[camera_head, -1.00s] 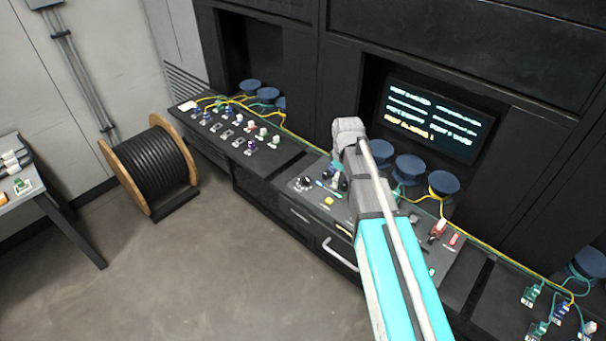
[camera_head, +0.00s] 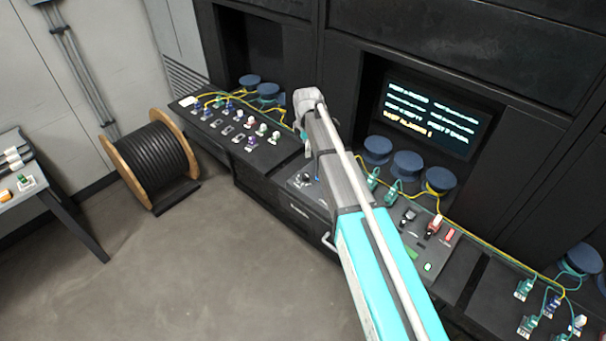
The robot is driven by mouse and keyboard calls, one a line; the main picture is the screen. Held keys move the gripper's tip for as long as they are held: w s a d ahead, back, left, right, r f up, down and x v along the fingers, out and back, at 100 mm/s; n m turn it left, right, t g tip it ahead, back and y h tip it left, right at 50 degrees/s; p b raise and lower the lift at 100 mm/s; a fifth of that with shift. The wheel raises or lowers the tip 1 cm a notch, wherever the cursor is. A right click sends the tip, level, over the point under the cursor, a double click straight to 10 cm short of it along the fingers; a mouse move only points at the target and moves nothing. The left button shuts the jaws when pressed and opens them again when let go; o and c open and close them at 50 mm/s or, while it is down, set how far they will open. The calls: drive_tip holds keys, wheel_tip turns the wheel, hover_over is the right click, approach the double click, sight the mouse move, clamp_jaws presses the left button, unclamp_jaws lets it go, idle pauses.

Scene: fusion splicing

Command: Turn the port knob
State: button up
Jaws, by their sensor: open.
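A small dark knob with a light mark (camera_head: 304,179) sits on the left part of the sloped middle console panel (camera_head: 328,205). I cannot read a label on it. My arm reaches in from the lower right, and its grey wrist is above the panel. My gripper (camera_head: 311,165) hangs down from there, just above and beside the knob. It is open and looks empty. My arm hides most of it, so I cannot tell whether its fingers touch the knob.
A lit screen (camera_head: 428,113) stands behind the console. Blue round spools (camera_head: 407,164), yellow fibres and several plugs line the back. A red switch (camera_head: 433,229) and a lit green button (camera_head: 427,267) are on the panel's right. A cable drum (camera_head: 150,163) stands on open floor.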

sight(306, 175)
drive_tip(key=shift+f, duration=0.2)
drive_tip(key=f+b, duration=1.3)
drive_tip(key=shift+w+f+b, duration=0.2)
drive_tip(key=shift+b, duration=0.15)
idle(0.3)
idle(0.4)
